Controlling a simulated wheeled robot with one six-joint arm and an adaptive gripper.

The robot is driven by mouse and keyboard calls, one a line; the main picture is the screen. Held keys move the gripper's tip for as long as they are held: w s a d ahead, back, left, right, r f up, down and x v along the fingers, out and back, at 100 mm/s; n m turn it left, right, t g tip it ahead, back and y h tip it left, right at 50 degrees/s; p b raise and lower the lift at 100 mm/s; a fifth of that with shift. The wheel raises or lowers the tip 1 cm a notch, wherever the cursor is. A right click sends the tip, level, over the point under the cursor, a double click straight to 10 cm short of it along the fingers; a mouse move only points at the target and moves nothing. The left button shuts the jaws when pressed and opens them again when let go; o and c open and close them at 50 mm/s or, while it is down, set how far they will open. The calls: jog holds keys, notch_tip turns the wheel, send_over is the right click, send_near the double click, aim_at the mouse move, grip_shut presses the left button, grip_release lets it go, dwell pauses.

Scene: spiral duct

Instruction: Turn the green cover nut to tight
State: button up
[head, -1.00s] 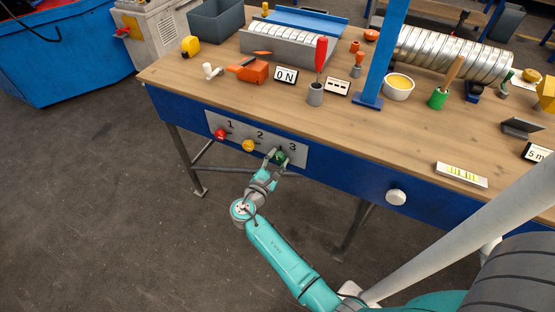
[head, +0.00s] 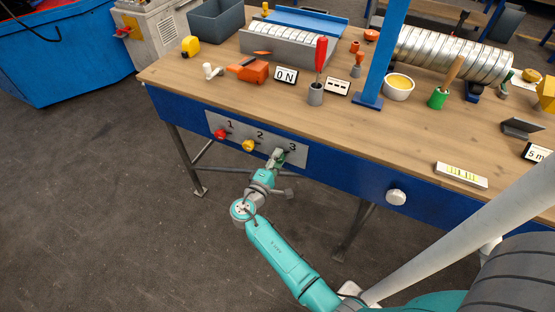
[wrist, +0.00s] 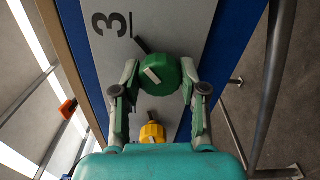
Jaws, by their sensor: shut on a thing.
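The green cover nut (wrist: 160,75) sits on the grey panel beside the number 3, with a pale bar across its face. A short dark mark (wrist: 140,45) on the panel meets its rim at upper left in the wrist view. My gripper (wrist: 159,72) is shut on the nut, one finger on each side of it. In the head view my gripper (head: 276,158) reaches the right end of the panel (head: 293,161) and mostly hides the nut.
A yellow nut (head: 248,145) by number 2 and a red nut (head: 221,134) by number 1 sit left on the same panel. A white round knob (head: 396,197) is farther right on the blue bench front. The wooden benchtop (head: 300,118) above carries tools and a duct.

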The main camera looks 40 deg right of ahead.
jog(key=m, duration=0.6)
jog(key=shift+f+m, duration=0.1)
jog(key=shift+m, duration=0.3)
dwell(0.3)
jog(key=o, duration=1.1)
jog(key=shift+o, duration=0.2)
jog(key=v, duration=1.2)
jog(key=shift+s, duration=0.1)
